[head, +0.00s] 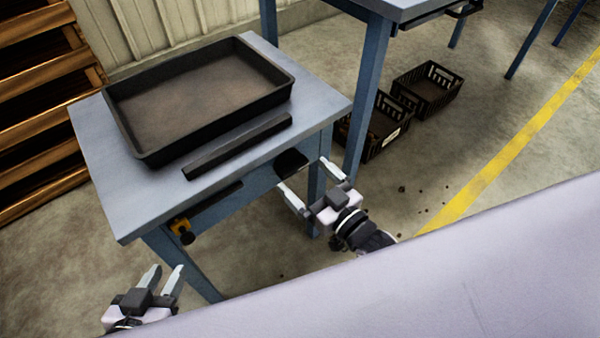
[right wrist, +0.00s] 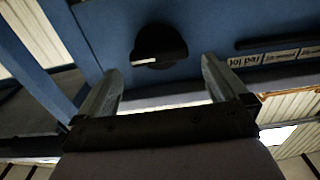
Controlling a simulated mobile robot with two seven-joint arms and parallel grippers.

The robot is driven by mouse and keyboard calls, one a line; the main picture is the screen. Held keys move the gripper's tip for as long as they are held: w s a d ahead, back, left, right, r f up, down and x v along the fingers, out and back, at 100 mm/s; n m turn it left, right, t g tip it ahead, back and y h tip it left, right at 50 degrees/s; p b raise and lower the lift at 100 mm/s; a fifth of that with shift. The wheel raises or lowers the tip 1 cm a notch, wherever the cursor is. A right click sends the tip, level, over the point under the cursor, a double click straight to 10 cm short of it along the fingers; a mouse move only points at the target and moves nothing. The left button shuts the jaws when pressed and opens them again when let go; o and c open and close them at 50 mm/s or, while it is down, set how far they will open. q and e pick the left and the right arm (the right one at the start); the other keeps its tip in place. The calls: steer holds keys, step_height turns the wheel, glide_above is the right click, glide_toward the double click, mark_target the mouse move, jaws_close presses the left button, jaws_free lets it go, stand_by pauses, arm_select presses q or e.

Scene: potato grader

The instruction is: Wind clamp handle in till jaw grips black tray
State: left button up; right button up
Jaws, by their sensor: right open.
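The black tray (head: 215,122) lies flat on the grey-blue table (head: 118,210). A black jaw bar (head: 237,147) lies along the tray's front side, with a strip of bare tabletop between them. A black round knob (head: 291,161), seemingly the clamp handle, is on the table's blue front. It shows a pale mark in the right wrist view (right wrist: 158,47). My right gripper (head: 303,173) is open and empty, its fingers apart on either side of the knob's line and pointing at it; contact cannot be told. My left gripper (head: 164,268) is open and empty, low before the table.
A yellow-and-black fitting (head: 182,231) and a dark slot (head: 215,201) are on the table front. Labels (right wrist: 280,57) show beside the knob. Black crates (head: 428,88) stand on the floor under another blue-legged table (head: 368,90). Wooden shelving (head: 40,120) is at left.

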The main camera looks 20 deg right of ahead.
mark_target(291, 165)
arm_select(q)
steer(key=shift+w+d+r, duration=0.1)
steer(key=shift+d, duration=0.05)
arm_select(e)
steer(key=shift+x, duration=1.4)
steer(key=shift+c, duration=0.3)
steer(key=c, duration=0.9)
